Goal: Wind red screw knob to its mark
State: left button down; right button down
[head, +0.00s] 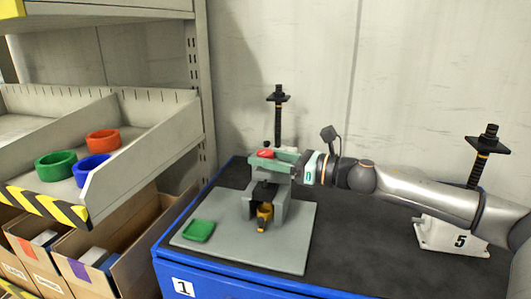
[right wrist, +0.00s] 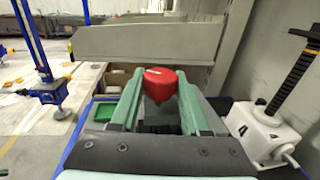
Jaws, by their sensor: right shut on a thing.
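The red screw knob (head: 265,154) sits on top of a grey jack (head: 279,207) on a light grey plate (head: 288,258). In the right wrist view the knob (right wrist: 161,86) has a white line on its top and lies between two green fingers. My right gripper (head: 270,159) comes in from the right and is shut on the knob. A yellow and black part (head: 264,216) shows low on the jack's front. I cannot make out the knob's mark. My left gripper is not in view.
A green tray (head: 199,230) lies on the plate's left. A black threaded post (head: 278,110) stands behind the jack. A white jack numbered 5 (head: 455,238) stands at the right, under my arm. Shelving with coloured rings (head: 103,140) is at the left. Dark bench top lies clear front right.

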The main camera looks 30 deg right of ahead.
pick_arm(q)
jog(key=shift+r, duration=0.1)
pick_arm(e)
jog(key=shift+f+n+g+y, duration=0.3)
jog(key=shift+n+y, duration=0.1)
jog(key=shift+y, duration=0.1)
jog(key=shift+c, duration=1.9)
grip_release()
jog(key=shift+r, duration=0.15)
jog(key=shift+s+d+b, duration=0.25)
jog(key=shift+d+b, duration=0.05)
jog(key=shift+b, duration=0.2)
pick_arm(q)
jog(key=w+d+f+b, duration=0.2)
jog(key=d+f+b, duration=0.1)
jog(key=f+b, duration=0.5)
jog(key=b, duration=0.2)
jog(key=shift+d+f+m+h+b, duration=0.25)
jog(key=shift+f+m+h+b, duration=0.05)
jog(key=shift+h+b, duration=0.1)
pick_arm(e)
jog(key=v, duration=1.1)
jog(key=shift+s, duration=0.4)
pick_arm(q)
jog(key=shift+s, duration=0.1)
